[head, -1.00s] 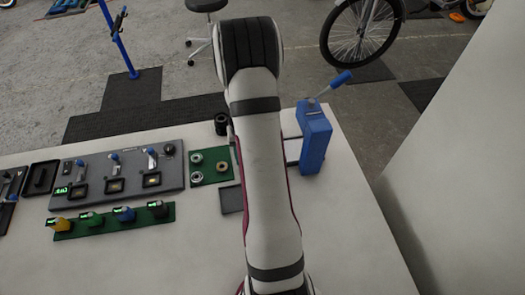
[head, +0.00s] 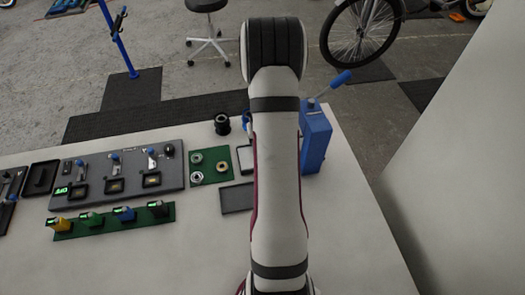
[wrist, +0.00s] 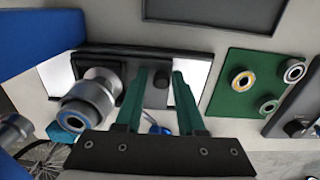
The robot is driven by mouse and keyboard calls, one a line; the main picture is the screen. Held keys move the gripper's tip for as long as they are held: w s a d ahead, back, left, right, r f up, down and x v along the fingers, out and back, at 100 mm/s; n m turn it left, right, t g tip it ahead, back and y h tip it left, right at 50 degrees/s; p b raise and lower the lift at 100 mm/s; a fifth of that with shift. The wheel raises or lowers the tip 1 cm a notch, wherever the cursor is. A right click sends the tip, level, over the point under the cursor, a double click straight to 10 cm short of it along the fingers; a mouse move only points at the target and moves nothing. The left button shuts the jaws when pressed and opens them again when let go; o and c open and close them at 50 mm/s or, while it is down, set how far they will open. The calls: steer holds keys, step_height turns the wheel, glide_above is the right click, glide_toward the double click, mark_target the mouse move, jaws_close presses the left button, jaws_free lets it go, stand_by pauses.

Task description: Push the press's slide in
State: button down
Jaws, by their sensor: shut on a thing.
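The blue press (head: 315,140) stands at the right of the bench, its lever raised. It also fills the left of the wrist view (wrist: 30,40). Its dark slide (wrist: 110,56) runs out from the press between pale panels. A small dark knob (wrist: 160,80) shows between the fingers of my gripper (wrist: 159,75), which is shut on it. A stepped metal cylinder (wrist: 92,92) is close beside the left finger, towards the press; I cannot tell what it rests on. In the head view my arm hides the gripper and most of the slide.
A green mat (wrist: 235,98) with several rings lies on the side away from the press. A dark tray (head: 237,198) lies in front. A grey fixture board (head: 118,180) and a green strip (head: 85,234) are further left. The bench front right is clear.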

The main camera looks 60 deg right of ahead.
steer(key=shift+s+d+f, duration=0.2)
steer(key=shift+s+d, duration=1.55)
steer(key=shift+s, duration=0.05)
steer(key=c, duration=0.9)
jaws_free()
steer(key=shift+r, duration=2.35)
steer(key=shift+w+a+r, duration=0.75)
steer(key=shift+w+a, duration=0.3)
steer(key=shift+w, duration=0.05)
steer(key=shift+w+a+r, duration=0.75)
steer(key=shift+w+a, duration=0.3)
